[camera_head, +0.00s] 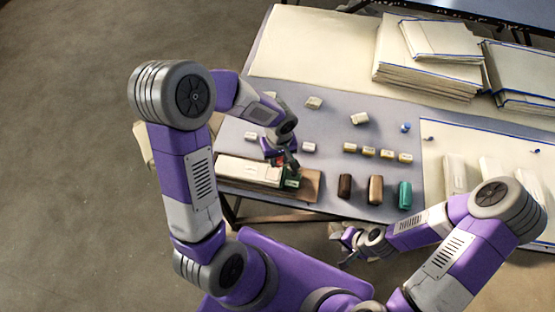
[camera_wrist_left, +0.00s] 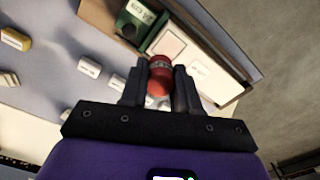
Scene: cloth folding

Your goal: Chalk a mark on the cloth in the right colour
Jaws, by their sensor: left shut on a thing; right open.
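My left gripper (camera_head: 283,160) is shut on a small red cylinder with a grey band (camera_wrist_left: 159,80), seen end-up between the fingers in the left wrist view. It is over a brown board (camera_head: 311,187) at the table's front left. On this board are a green block with a pale label (camera_head: 292,183) and a long white piece (camera_head: 240,170). The left wrist view shows the green block (camera_wrist_left: 133,20) beside a pale framed square (camera_wrist_left: 170,45). I cannot tell which piece is the cloth to mark. My right gripper (camera_head: 345,240) is open and empty off the table's front edge.
Brown (camera_head: 345,187), tan (camera_head: 375,190) and green (camera_head: 405,195) rolls stand right of the board. Several yellow-and-white labelled blocks (camera_head: 368,151) lie behind them. Stacked cream cloths (camera_head: 425,75) fill the back right. The grey mat (camera_head: 335,125) has free room mid-table.

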